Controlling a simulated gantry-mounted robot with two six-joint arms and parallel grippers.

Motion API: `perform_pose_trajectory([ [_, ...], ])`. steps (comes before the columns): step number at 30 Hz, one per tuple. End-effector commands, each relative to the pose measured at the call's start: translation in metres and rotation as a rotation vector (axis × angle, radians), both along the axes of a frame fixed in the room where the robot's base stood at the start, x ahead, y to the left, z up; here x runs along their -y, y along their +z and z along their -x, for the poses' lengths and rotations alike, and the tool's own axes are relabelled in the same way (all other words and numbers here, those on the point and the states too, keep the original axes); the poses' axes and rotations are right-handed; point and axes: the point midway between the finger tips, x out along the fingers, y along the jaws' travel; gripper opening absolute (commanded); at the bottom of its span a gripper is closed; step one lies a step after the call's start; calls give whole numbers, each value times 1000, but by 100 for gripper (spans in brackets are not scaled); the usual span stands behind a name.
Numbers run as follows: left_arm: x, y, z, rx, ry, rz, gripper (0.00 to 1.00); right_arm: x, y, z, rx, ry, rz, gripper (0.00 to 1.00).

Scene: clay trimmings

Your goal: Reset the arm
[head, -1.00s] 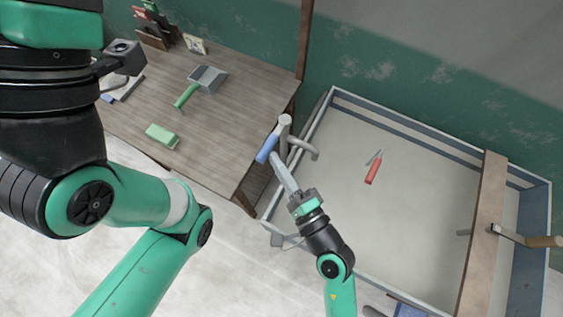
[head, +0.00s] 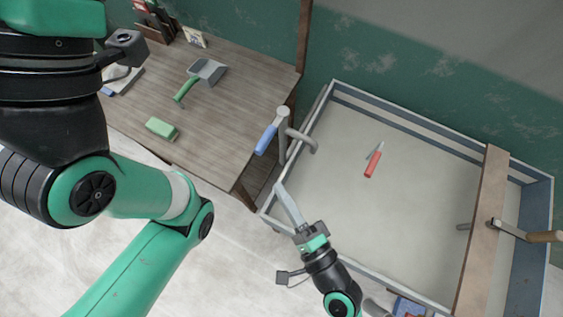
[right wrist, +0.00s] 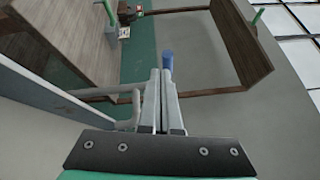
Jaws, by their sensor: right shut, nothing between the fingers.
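My right gripper (head: 281,190) is shut and empty in the head view, over the near left corner of the low walled box. It also shows in the right wrist view (right wrist: 161,75), its two fingers together.
The box (head: 334,212) holds a red-handled tool (head: 373,164). A plank (head: 482,230) crosses its right side, with a wooden-handled tool (head: 530,236) on it. The table (head: 232,115) carries a green-handled dustpan (head: 205,75) and a green block (head: 162,128). Bare floor lies between table and my arms.

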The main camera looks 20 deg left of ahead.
Motion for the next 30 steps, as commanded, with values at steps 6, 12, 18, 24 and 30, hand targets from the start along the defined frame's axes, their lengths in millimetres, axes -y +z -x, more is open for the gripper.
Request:
perform_pose_trajectory([
  [6, 0, 4, 0, 0, 0, 0, 57, 1, -2, 32, 0, -2, 2, 0],
  [12, 0, 4, 0, -1, 0, 0, 57, 2, -2, 36, 2, -3, 1, 0],
  [18, 0, 4, 0, -1, 0, 0, 57, 2, -2, 35, 1, -4, 1, 0],
  [24, 0, 4, 0, -1, 0, 0, 57, 10, 20, 13, 52, -48, -24, 0],
  [30, 0, 4, 0, -1, 0, 0, 57, 36, 153, -44, 296, -120, -229, 0],
])
